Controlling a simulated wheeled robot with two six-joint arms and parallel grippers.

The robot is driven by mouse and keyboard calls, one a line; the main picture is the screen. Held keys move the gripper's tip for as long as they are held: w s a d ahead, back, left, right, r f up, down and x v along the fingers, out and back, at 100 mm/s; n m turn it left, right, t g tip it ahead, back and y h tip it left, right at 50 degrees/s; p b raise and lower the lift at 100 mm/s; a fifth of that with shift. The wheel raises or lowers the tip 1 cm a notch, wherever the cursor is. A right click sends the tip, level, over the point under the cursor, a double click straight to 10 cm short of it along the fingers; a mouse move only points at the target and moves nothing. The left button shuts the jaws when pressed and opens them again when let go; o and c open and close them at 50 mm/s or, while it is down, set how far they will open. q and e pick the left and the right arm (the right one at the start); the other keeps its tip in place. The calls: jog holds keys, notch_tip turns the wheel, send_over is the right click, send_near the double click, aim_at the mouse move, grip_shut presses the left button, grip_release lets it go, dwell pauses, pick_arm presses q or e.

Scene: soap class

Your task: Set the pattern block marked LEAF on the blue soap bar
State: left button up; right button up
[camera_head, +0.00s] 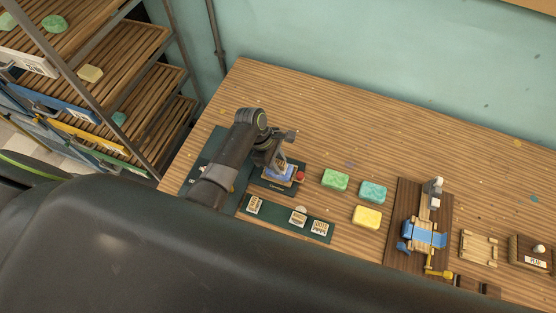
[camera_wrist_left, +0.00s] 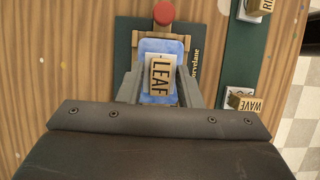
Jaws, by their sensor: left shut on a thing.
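The LEAF pattern block (camera_wrist_left: 159,75) is a small wooden block with dark letters, between the fingers of my left gripper (camera_wrist_left: 160,88). The blue soap bar (camera_wrist_left: 154,46) lies directly behind it in the left wrist view, in a wooden holder with a red knob (camera_wrist_left: 164,12). The block overlaps the bar's middle; whether it touches the bar or is just above, I cannot tell. In the head view my left gripper (camera_head: 279,165) points down at the blue bar (camera_head: 271,174) and partly hides it. My right gripper is not in view.
A dark green strip (camera_head: 275,219) with other pattern blocks, including WAVE (camera_wrist_left: 245,103), lies beside the holder. Green (camera_head: 335,180), teal (camera_head: 373,191) and yellow (camera_head: 367,217) soap bars lie to the right. A press-like device (camera_head: 425,232) stands farther right. The table's back is mostly clear.

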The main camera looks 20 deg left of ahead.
pick_arm(q)
jog(key=o, duration=1.4)
jog(key=shift+r, duration=3)
